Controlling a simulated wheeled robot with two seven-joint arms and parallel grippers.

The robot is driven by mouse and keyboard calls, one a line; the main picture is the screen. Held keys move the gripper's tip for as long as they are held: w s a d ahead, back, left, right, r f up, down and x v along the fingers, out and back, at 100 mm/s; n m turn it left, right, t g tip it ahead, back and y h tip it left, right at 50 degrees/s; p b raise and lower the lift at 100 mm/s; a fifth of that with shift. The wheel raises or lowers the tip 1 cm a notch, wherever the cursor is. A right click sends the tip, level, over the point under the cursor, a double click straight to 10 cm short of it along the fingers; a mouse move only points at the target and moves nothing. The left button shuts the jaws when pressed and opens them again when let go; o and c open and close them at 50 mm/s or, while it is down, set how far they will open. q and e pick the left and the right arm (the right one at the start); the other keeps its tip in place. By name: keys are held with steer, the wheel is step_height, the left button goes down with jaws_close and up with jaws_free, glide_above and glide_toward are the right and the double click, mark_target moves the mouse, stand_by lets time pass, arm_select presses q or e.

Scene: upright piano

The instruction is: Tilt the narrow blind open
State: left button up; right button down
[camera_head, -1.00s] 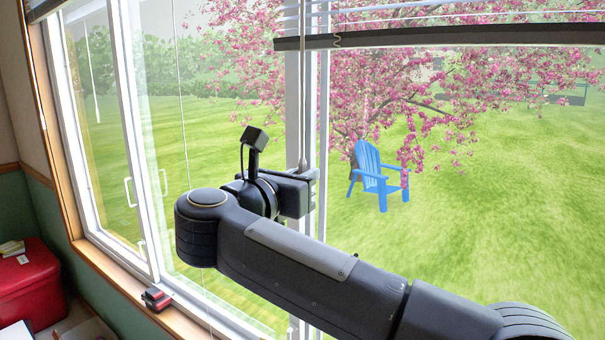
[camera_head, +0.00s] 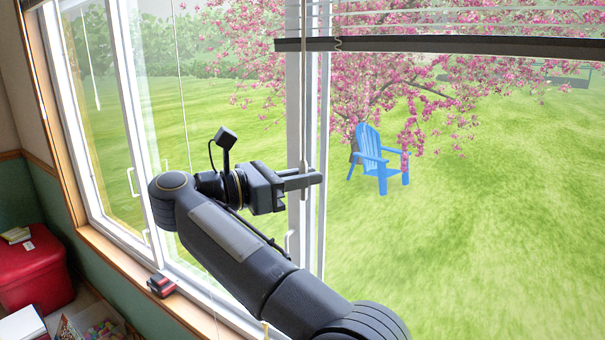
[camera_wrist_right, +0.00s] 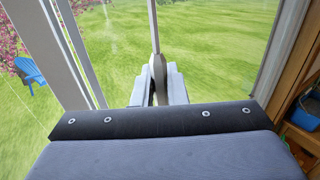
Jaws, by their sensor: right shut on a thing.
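My right gripper (camera_head: 312,180) is in front of the white window post in the head view. It is shut on the lower end of a thin tilt wand (camera_head: 303,80) that hangs from above. In the right wrist view the wand (camera_wrist_right: 153,28) runs down to a wider grip (camera_wrist_right: 158,72) between the fingers (camera_wrist_right: 158,88). The top of the wand and the slats it works are out of view. A raised blind with a dark bottom rail (camera_head: 440,45) shows at the upper right; I cannot tell if the wand belongs to it. My left gripper is not in view.
The window frame (camera_head: 140,130) with thin hanging cords (camera_head: 183,100) is at the left. A small red and black object (camera_head: 161,286) sits on the wooden sill. A red box (camera_head: 35,275) stands at the lower left. A blue chair (camera_head: 378,160) is outside.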

stand_by(0.3)
steer(key=c, duration=1.6)
jaws_free()
steer(key=shift+o, duration=0.2)
steer(key=v, duration=0.7)
steer(key=shift+s+a+p, duration=0.25)
steer(key=shift+a+p, duration=0.05)
steer(key=shift+p, duration=0.1)
